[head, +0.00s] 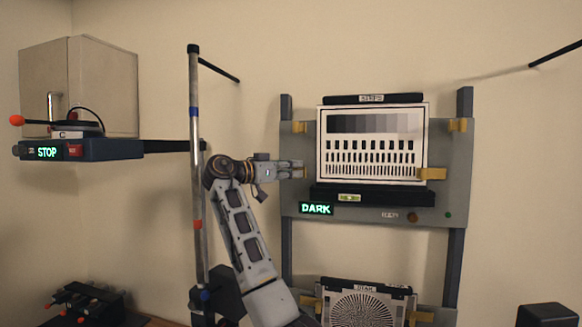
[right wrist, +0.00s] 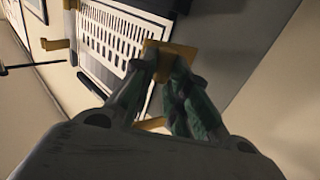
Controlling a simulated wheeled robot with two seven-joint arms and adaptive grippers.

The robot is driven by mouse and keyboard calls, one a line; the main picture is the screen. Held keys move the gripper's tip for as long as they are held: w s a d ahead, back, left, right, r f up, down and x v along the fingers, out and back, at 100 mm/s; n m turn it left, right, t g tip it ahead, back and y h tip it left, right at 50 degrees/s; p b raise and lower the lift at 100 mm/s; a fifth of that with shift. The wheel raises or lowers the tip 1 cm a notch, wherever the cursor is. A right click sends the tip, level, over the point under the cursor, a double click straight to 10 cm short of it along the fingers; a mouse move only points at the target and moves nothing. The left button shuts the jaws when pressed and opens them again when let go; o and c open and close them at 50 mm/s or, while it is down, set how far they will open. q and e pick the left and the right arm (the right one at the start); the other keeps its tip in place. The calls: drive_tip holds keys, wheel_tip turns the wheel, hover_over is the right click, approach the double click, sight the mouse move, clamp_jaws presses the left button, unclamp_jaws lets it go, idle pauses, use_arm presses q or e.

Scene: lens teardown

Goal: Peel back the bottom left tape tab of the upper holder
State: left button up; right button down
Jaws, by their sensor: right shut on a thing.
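The upper holder (head: 453,185) is a grey panel carrying a framed test chart (head: 372,143) with grey patches and rows of black bars. Yellow tape tabs sit at the chart's top left (head: 299,127), top right (head: 457,125) and bottom right (head: 432,174). My right gripper (head: 301,169) is at the chart's lower left edge. In the right wrist view its fingers (right wrist: 166,68) are shut on the bottom left tape tab (right wrist: 178,50), a yellow piece beside the chart frame. In the head view the fingers mostly hide this tab. My left gripper is not in view.
A dark ledge with a level (head: 349,198) and a lit DARK sign (head: 316,208) are below the chart. A lower holder carries a round-patterned chart (head: 362,305). A vertical pole (head: 195,120) stands left of my arm. A STOP box (head: 47,152) is farther left.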

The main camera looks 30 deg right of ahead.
drive_tip(key=shift+w+a+r+m+g+p, duration=0.25)
drive_tip(key=shift+w+r+m+g+p, duration=0.2)
drive_tip(key=shift+w+m+g, duration=0.2)
drive_tip(key=shift+g, duration=0.25)
drive_tip(key=c, duration=1.8)
unclamp_jaws()
drive_tip(key=shift+o, duration=1.2)
drive_tip(key=shift+d+f, duration=0.15)
drive_tip(key=shift+o, duration=0.9)
drive_tip(key=shift+w+d+f, duration=0.25)
drive_tip(key=shift+d+f, duration=0.05)
drive_tip(key=shift+d, duration=0.05)
drive_tip(key=shift+a+f, duration=0.1)
drive_tip(key=shift+a, duration=0.2)
